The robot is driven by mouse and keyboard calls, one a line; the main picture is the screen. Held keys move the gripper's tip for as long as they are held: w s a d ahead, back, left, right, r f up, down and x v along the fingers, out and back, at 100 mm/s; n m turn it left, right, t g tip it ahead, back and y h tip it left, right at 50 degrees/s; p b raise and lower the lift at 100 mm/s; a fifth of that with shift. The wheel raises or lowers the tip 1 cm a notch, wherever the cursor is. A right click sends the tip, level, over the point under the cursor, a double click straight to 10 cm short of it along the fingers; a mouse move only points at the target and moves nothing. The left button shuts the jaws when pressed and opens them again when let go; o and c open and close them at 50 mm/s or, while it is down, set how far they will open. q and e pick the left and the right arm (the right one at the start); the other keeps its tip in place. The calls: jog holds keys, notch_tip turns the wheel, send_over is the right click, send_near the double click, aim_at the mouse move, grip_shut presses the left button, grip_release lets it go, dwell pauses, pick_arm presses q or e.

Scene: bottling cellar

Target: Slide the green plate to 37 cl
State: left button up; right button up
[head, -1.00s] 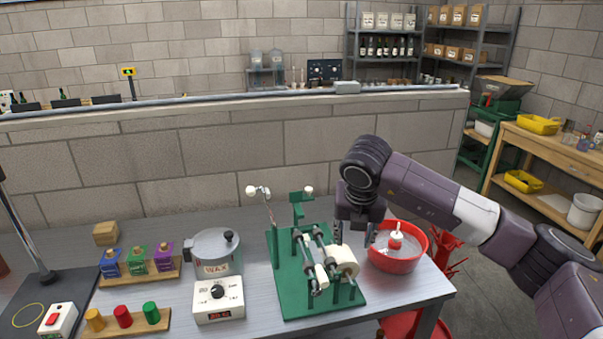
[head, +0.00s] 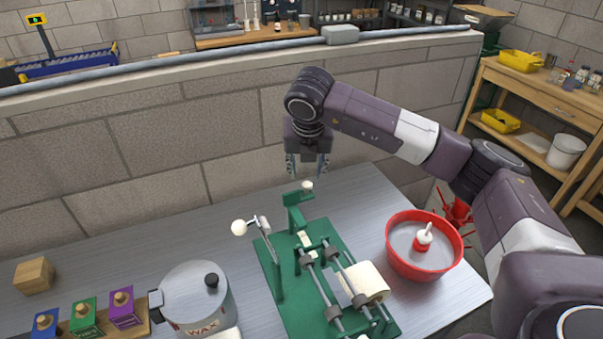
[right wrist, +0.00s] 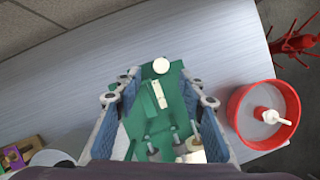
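The green bottle-labelling stand (head: 272,291) is on the metal table, with rollers and a white paper roll. At its back end stands a green plate (head: 298,216) with a white knob (head: 307,185) on top. In the right wrist view the white knob (right wrist: 161,66) lies between and beyond my fingertips, with a pale scale strip (right wrist: 158,95) near it; its marks are too small to read. My left gripper is out of view.
A wax pot (head: 190,297) and colored blocks are at the left. A second white ball on an arm (head: 239,228) rises at the stand's left. A block wall (head: 150,150) runs behind the table.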

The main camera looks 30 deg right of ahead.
aim_at(307, 184)
jog(key=p+x, duration=0.2)
jog(key=x, duration=0.3)
jog(key=shift+d+f, duration=0.15)
jog(key=shift+f, duration=0.25)
jog(key=shift+w+f, duration=0.15)
jog(key=shift+f, duration=0.05)
grip_shut()
